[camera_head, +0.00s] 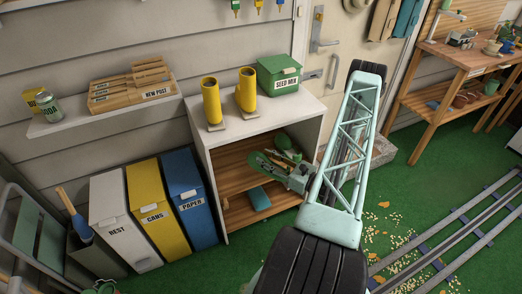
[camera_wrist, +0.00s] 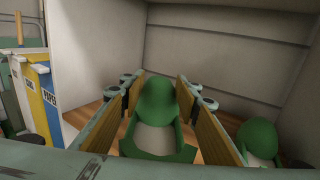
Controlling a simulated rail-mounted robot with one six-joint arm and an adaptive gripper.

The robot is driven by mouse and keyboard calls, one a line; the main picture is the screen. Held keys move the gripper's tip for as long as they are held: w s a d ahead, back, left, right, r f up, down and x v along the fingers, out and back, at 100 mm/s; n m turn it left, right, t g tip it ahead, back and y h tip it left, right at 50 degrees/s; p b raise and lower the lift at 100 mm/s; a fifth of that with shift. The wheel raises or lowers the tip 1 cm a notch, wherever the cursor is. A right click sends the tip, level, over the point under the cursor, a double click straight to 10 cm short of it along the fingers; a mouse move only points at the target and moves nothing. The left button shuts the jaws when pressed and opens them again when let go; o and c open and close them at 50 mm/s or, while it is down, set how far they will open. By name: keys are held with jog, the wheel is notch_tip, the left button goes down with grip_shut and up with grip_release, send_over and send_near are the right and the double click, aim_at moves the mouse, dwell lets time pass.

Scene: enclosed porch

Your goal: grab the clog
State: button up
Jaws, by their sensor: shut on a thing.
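A green clog (camera_wrist: 158,100) with a pale inside sits between the two wood-faced fingers of my gripper (camera_wrist: 157,116) in the wrist view. My gripper is shut on this clog, one finger along each side. A second green clog (camera_wrist: 257,139) stands to the right, outside the right finger. In the head view my gripper (camera_head: 276,166) reaches into the upper compartment of the white shelf unit (camera_head: 211,163). Green shapes show around it there, small and partly covered by my arm, so I cannot separate the clogs clearly.
Yellow boots (camera_head: 211,101) and a green seed mix tin (camera_head: 279,76) stand on the unit's top. A teal item (camera_head: 259,198) lies in the lower compartment. Rest, cans and paper bins (camera_head: 189,195) stand left. A rail track (camera_head: 450,240) runs at right.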

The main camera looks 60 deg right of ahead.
aim_at(272, 174)
jog(key=shift+s+a+p, duration=0.15)
jog(key=shift+s+a, duration=0.4)
jog(key=shift+s, duration=0.4)
jog(key=shift+s+a+p, duration=0.15)
jog(key=shift+s+a, duration=0.45)
jog(key=shift+s, duration=0.3)
jog(key=shift+s+a+p, duration=0.15)
jog(key=shift+s+a, duration=0.4)
jog(key=shift+s, duration=0.4)
